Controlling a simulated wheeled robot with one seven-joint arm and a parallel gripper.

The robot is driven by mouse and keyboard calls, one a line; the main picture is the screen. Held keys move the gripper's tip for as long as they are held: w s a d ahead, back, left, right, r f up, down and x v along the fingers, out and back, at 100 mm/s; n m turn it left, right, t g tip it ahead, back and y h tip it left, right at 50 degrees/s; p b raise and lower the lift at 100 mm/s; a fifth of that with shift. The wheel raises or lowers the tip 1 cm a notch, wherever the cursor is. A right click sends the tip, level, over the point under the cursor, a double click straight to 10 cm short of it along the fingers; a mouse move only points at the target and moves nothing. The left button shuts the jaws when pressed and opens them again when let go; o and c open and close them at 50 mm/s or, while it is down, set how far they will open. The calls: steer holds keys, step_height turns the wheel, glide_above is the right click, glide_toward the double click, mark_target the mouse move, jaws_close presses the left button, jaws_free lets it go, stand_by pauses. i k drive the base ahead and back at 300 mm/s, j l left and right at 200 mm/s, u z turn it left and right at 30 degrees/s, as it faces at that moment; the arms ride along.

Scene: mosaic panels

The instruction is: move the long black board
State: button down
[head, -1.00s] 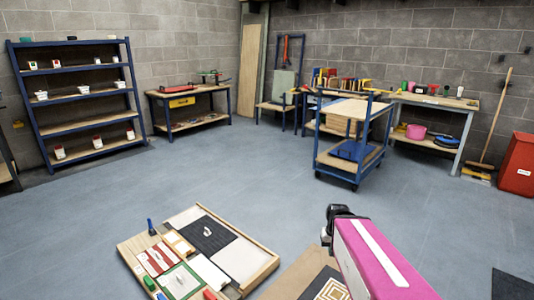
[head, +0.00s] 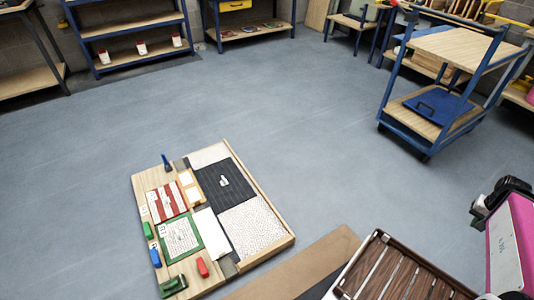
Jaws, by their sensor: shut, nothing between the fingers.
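The long black board (head: 220,178) lies on a wooden mosaic tray (head: 284,241) on the floor, left of centre. It has dark ribbed stripes and a small white handle (head: 223,181) on top. A grey-white speckled panel adjoins its near right side, and a pale panel adjoins its far end. A narrow dark strip continues along its left side toward the near end. My pink arm shows at the right edge, well apart from the board.
Other panels, red-striped (head: 166,202) and green-framed (head: 180,237), with small coloured blocks, share the tray. A slatted brown tray (head: 396,272) and brown surface (head: 308,266) are in front. A blue trolley (head: 432,108) stands back right. The floor between is clear.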

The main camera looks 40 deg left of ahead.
mark_target(225, 187)
steer(key=i+u, duration=0.1)
steer(key=i, duration=0.45)
steer(key=i+l+u, duration=0.1)
steer(key=i, duration=0.45)
steer(key=i+j+u, duration=0.1)
steer(key=u, duration=0.3)
steer(key=i+u, duration=0.4)
steer(key=i+l+u, duration=0.1)
steer(key=u, duration=0.3)
steer(key=i+l+u, duration=0.1)
steer(key=u, duration=0.3)
steer(key=i+u, duration=0.5)
steer(key=i+l+u, duration=0.25)
steer(key=i+u, duration=0.2)
steer(key=i+l+u, duration=0.35)
steer(key=u, duration=0.15)
